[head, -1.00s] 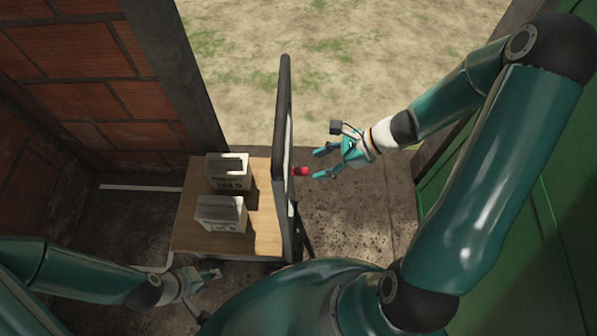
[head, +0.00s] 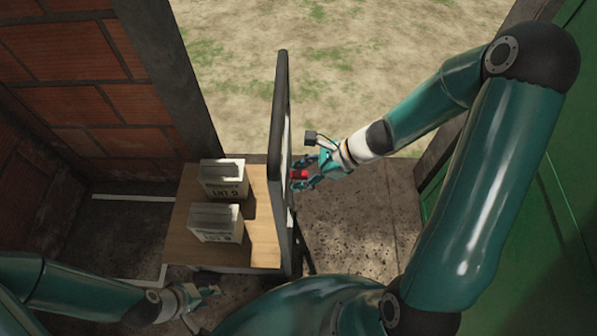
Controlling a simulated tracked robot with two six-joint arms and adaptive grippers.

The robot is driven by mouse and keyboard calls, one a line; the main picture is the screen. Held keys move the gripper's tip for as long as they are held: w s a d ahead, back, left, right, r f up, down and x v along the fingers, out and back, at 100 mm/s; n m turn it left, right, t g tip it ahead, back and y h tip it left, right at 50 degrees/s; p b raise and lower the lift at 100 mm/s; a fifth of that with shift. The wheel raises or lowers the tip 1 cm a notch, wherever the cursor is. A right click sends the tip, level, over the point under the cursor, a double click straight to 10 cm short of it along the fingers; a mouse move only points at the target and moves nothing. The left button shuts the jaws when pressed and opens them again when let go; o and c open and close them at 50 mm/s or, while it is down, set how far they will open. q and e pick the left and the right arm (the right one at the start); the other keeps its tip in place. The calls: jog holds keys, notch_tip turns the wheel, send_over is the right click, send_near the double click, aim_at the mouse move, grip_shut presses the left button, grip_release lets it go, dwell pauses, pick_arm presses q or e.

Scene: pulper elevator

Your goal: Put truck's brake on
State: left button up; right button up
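The truck has a wooden bed (head: 257,215) and a tall dark upright handle frame (head: 278,130), seen nearly edge-on. A small red part (head: 299,174), which looks like the brake control, sticks out from the right face of the frame. My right gripper (head: 302,174) is at the red part, with its fingers open on either side of it; whether they touch it I cannot tell. My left gripper (head: 209,293) is low at the bottom left, away from the truck's frame, and looks open and empty.
Two cartons, one behind (head: 223,179) and one in front (head: 216,222), stand on the truck bed. A brick wall (head: 95,85) is at left and a green wall panel (head: 560,180) at right. Bare floor (head: 355,215) lies right of the truck, with open ground (head: 340,60) beyond.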

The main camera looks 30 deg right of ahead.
jog(key=c, duration=0.4)
jog(key=shift+w+d+r+p, duration=0.35)
jog(key=shift+w+r+p, duration=0.25)
jog(key=shift+p, duration=0.4)
jog(key=shift+w+d+p, duration=0.3)
jog(key=shift+w, duration=0.15)
